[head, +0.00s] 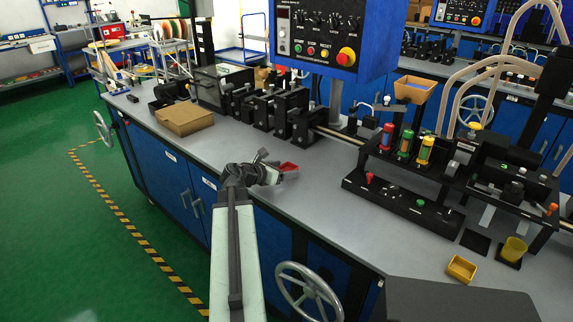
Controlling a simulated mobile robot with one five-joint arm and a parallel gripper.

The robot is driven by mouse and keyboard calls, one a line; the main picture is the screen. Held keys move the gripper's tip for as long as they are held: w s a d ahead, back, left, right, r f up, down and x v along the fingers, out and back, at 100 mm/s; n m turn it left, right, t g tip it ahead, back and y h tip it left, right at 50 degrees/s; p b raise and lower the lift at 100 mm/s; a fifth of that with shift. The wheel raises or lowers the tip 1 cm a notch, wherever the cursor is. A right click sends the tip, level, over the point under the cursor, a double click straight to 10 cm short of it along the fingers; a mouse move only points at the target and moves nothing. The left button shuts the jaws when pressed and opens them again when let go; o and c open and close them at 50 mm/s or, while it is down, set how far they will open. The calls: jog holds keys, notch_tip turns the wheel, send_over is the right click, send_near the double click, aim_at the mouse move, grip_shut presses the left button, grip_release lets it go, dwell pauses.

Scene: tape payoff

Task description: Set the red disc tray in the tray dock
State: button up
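A small red tray (289,168), open at the top, shows over the grey bench top, left of the middle of the head view. My gripper (272,172) is at its left side, with dark fingers reaching to the tray's near left edge. The fingers are small and overlap the tray, so I cannot tell whether they are closed on it or whether it rests on the bench. No dock is plainly marked. A flat black square (475,241) lies bare on the bench at the right, and I cannot tell whether it is the tray dock.
A yellow tray (461,269) and a yellow cup (515,249) stand at the right front. A black machine rack (405,208) with coloured cylinders and black clamp blocks (300,115) line the bench's back. A cardboard box (184,118) sits at left. Bench between box and gripper is clear.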

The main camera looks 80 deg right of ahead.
jog(key=shift+r, duration=0.2)
jog(key=p+v, duration=0.3)
jog(key=v, duration=0.4)
jog(key=shift+a+r+p, duration=0.1)
jog(key=shift+r+p, duration=0.15)
jog(key=shift+p, duration=0.05)
jog(key=shift+g, duration=0.4)
jog(key=w+a, duration=0.1)
jog(key=w+a+r+p, duration=0.1)
jog(key=w, duration=0.1)
jog(key=shift+w+r, duration=0.15)
jog(key=shift+w+a, duration=0.1)
